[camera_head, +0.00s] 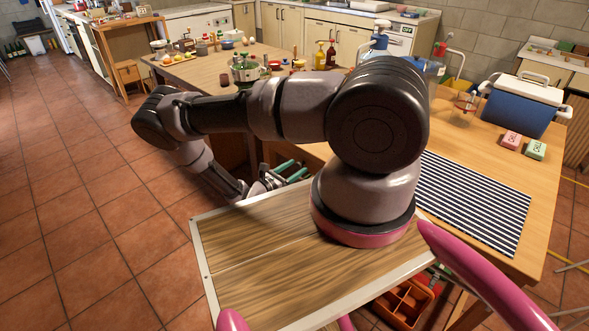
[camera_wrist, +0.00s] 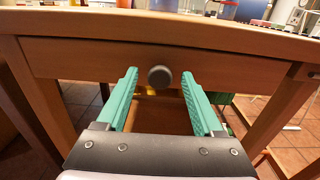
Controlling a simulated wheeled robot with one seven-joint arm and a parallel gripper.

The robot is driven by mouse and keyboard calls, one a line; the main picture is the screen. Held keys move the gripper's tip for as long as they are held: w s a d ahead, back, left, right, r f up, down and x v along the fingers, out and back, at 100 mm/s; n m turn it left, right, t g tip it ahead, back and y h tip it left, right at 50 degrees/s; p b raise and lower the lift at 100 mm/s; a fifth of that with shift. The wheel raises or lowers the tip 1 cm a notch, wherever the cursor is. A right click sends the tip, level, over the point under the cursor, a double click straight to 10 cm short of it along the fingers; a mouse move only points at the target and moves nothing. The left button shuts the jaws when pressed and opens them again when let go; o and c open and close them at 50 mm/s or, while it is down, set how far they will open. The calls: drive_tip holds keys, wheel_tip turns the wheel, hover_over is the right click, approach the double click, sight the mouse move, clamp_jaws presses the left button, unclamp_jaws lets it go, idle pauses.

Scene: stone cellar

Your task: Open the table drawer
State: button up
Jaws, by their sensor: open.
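The table (camera_head: 480,175) is wooden, and its front apron with the drawer front (camera_wrist: 110,62) shows in the wrist view. A round dark knob (camera_wrist: 159,76) sits on the drawer front, near the middle of that view. The drawer looks shut. My gripper (camera_wrist: 162,85) is open, its two green fingers on either side of the knob in the picture. I cannot tell how far the fingertips are from the drawer front. In the head view my gripper (camera_head: 290,170) is low by the table's front side, and my arm hides the drawer.
On the tabletop are bottles (camera_head: 325,55), a blue cooler (camera_head: 520,105), a striped mat (camera_head: 470,200) and two soap-like boxes (camera_head: 511,140). An orange crate (camera_head: 402,303) is on the floor at the lower right. The tiled floor (camera_head: 75,200) at left is clear.

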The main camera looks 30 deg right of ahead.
clamp_jaws()
idle(1.3)
